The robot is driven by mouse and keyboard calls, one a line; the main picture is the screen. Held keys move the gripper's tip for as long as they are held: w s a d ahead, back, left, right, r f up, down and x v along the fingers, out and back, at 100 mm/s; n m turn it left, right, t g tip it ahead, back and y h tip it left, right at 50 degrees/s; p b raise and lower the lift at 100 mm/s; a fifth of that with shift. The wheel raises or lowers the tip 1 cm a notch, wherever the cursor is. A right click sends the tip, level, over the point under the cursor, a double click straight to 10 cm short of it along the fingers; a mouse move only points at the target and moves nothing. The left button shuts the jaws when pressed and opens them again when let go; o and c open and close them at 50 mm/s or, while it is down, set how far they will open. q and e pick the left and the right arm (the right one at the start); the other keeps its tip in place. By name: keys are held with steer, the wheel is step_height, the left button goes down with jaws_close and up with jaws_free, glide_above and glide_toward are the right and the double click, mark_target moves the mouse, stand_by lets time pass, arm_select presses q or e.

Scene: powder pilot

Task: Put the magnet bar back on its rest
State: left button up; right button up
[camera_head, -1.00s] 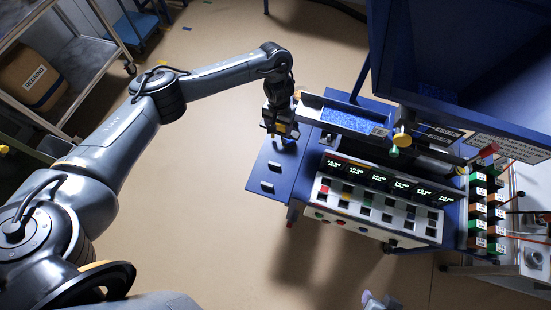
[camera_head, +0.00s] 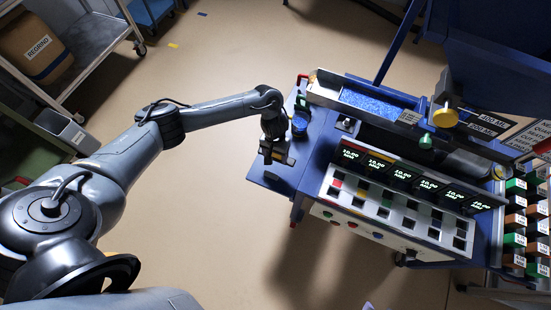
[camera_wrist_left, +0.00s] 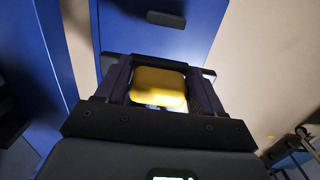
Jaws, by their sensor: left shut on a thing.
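My left gripper (camera_head: 275,152) hangs over the blue side shelf (camera_head: 312,158) of the machine. In the left wrist view its fingers (camera_wrist_left: 160,90) are shut on the yellow grip of the magnet bar (camera_wrist_left: 158,86). The bar is mostly hidden under the gripper. The rest shows as small dark blocks on the shelf: one (camera_wrist_left: 165,19) lies clear beyond the gripper in the wrist view, and another (camera_wrist_left: 209,74) is partly hidden beside the right finger. I cannot tell whether the bar touches the rest. My right gripper is out of view.
A tray of blue granules (camera_head: 372,103) runs along the machine behind the shelf. A blue round container (camera_head: 299,124) stands close behind the gripper. The panel with lit displays (camera_head: 390,175) is to the right. Open floor (camera_head: 235,240) lies in front of the shelf.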

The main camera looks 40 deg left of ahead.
mark_target(275, 158)
arm_select(q)
step_height(275, 158, down, 6)
steer(key=b, duration=0.2)
steer(key=shift+b, duration=0.4)
steer(key=o, duration=1.6)
steer(key=shift+f, duration=0.15)
